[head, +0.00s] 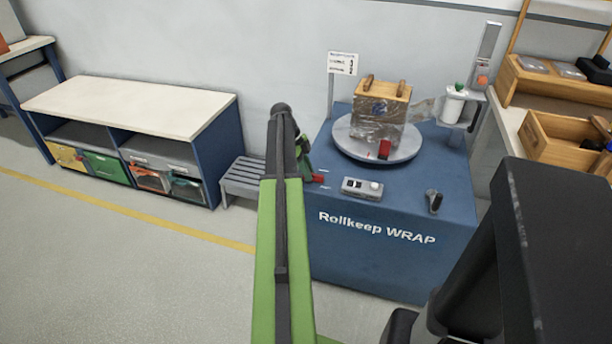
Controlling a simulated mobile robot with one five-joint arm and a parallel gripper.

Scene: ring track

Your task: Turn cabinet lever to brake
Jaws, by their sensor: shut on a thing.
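The blue cabinet (350,262), marked "Rollkeep WRAP", stands right of centre. A small red-ended lever (318,179) shows at the left edge of its top, beside short white marks. My gripper (309,172) is at this lever, shut on it, reached by my green arm from below. The arm's dark end hides part of the jaws and the lever's base, so the lever's exact angle is hard to tell. A turntable (346,146) on the cabinet carries a film-wrapped wooden box (380,106), with a red block (384,149) at its front.
A grey control box (362,188) and a dark knob-like handle (433,201) sit on the cabinet's front top. A film roll post (453,105) stands at right. A grey slatted stool (242,178) and a white-topped bench (130,105) are left. Floor in front is clear.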

